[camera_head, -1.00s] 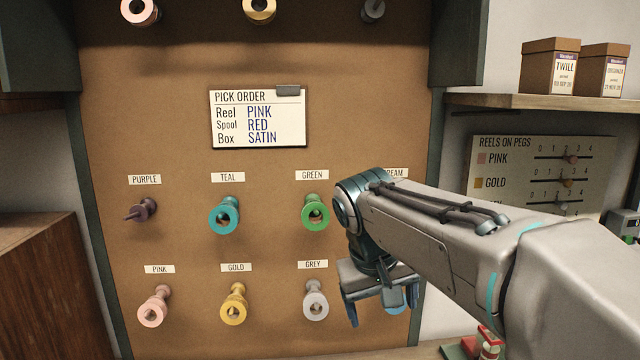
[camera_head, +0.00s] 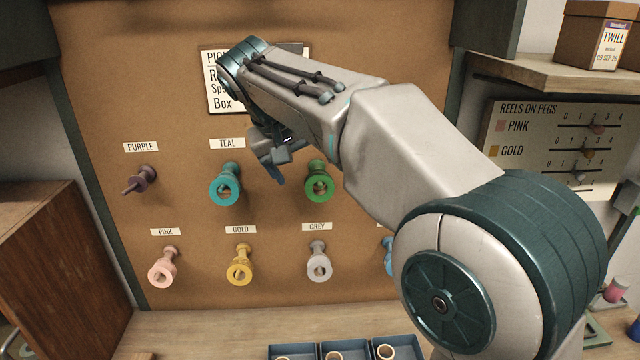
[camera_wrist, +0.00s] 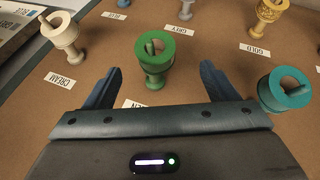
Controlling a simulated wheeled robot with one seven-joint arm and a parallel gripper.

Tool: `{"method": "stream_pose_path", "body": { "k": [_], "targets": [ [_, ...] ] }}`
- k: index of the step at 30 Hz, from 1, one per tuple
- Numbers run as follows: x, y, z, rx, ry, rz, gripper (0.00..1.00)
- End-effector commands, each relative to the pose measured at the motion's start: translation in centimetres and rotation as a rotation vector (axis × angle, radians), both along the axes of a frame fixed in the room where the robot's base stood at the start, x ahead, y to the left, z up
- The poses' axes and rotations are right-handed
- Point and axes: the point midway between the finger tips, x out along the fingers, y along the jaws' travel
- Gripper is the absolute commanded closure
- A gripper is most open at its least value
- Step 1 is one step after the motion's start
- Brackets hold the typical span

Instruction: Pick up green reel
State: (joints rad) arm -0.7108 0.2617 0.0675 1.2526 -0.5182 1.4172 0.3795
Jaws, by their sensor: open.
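The green reel (camera_head: 319,186) hangs on its peg in the board's upper reel row, right of the teal reel (camera_head: 225,186). My gripper (camera_head: 272,168) is in front of the board between these two in the head view, partly hidden by my arm. In the wrist view the board appears upside down. There the green reel (camera_wrist: 155,58) shows in the gap between the two blue fingers of my gripper (camera_wrist: 161,70), which are apart and empty. The reel lies beyond the fingertips; contact cannot be seen. The green label is mostly hidden by my arm.
In the wrist view the cream reel (camera_wrist: 62,34) and teal reel (camera_wrist: 284,88) flank the green one. Blue trays (camera_head: 343,350) stand on the bench below.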

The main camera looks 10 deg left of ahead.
Motion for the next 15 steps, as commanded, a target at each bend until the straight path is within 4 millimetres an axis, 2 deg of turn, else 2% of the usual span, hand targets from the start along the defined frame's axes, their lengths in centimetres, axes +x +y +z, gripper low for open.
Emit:
{"method": "stream_pose_path", "body": {
  "k": [3,10,15],
  "targets": [
    [0.8,-0.4,-1.4,0.000,0.001,0.000,0.21],
    [1.9,-1.0,-2.6,-0.001,0.001,-0.004,0.21],
    [3.6,-1.8,-4.5,-0.002,0.003,-0.005,0.21]
  ]
}}
